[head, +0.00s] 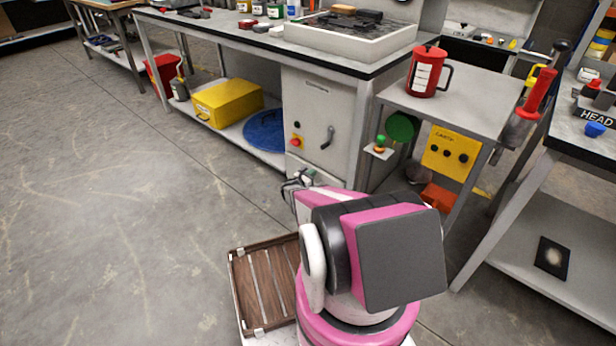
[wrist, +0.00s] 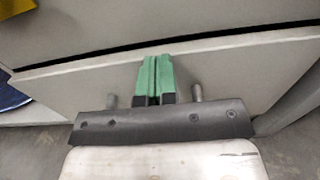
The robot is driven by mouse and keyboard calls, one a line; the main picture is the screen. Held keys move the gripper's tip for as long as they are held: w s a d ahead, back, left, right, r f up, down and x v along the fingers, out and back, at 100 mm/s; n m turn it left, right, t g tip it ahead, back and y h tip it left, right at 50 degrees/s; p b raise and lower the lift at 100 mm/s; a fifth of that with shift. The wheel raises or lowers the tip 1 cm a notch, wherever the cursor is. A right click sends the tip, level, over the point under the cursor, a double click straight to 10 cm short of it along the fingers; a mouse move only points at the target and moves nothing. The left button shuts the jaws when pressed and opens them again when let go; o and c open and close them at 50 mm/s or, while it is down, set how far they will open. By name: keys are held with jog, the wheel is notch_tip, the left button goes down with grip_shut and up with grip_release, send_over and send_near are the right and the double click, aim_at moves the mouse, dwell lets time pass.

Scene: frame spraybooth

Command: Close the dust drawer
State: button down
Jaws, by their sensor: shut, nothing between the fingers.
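The dust drawer appears as a pale grey panel (wrist: 235,75) low on the grey cabinet in the wrist view. A dark gap runs along its upper edge. In the head view the lower cabinet front (head: 322,177) is mostly hidden behind my pink arm, so how far the drawer stands out is unclear. My gripper (wrist: 157,70) has its green fingertips together and empty, in front of the panel. I cannot tell whether they touch it. In the head view the gripper (head: 300,179) is small and partly hidden, low by the cabinet.
The cabinet (head: 313,108) above carries a lever handle (head: 327,137) and a red button (head: 296,142). A yellow box (head: 226,103) and a blue round lid (head: 266,131) lie on the shelf to the left. A side table (head: 458,100) stands at right. The floor (head: 110,190) at left is clear.

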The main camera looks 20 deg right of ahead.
jog(key=shift+w+d, duration=0.15)
jog(key=shift+d, duration=0.1)
jog(key=shift+x, duration=1.3)
jog(key=shift+w, duration=0.1)
